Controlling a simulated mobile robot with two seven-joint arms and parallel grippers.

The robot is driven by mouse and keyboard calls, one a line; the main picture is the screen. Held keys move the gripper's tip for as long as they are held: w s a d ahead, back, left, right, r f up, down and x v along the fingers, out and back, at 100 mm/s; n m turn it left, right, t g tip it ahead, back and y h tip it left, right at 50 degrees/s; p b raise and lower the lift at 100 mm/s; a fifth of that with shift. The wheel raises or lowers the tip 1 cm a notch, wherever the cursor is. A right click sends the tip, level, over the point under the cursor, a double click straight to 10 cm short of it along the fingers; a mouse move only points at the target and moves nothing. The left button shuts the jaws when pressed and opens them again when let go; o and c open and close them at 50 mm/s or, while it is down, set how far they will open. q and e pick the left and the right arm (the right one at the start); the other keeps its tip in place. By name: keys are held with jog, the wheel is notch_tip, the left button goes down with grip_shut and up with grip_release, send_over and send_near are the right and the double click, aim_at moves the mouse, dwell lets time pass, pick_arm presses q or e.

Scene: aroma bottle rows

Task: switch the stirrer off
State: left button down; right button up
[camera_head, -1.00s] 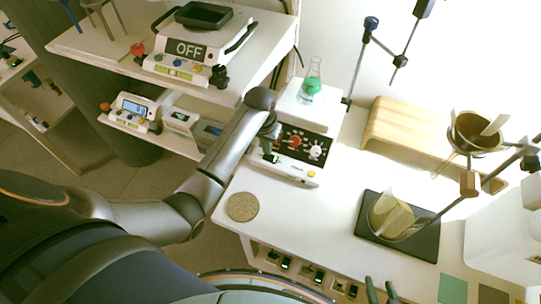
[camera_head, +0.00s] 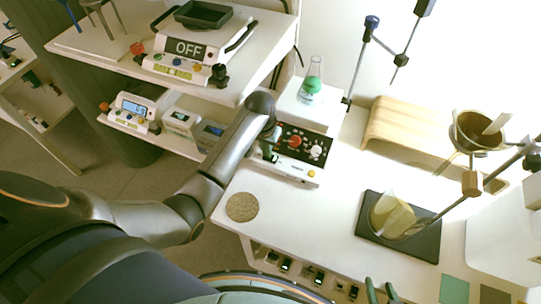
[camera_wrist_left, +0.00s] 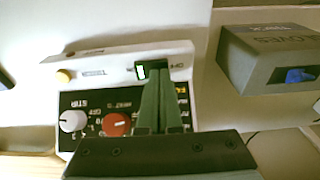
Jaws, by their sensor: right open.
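The stirrer (camera_head: 302,118) is a white hotplate unit with a black front panel, a red knob (camera_wrist_left: 117,124) and a white knob (camera_wrist_left: 72,121). It stands at the left end of the white bench. A flask (camera_head: 313,84) with green liquid is on its top plate. My right gripper (camera_head: 381,288) is open and empty at the bottom edge of the head view.
A cork mat (camera_head: 242,207) lies on the bench in front of the stirrer. A dark pad (camera_head: 424,240) with a beaker (camera_head: 392,215) and a wooden stand (camera_head: 405,128) are to the right. A shelf at the left holds a device reading OFF (camera_head: 187,50). A grey box (camera_wrist_left: 270,60) is near my left fingers.

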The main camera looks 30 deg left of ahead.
pick_arm(q)
notch_tip(320, 180, up, 3)
jog(key=shift+f+p, duration=0.15)
jog(key=shift+p, duration=0.9)
jog(key=shift+r, duration=2.1)
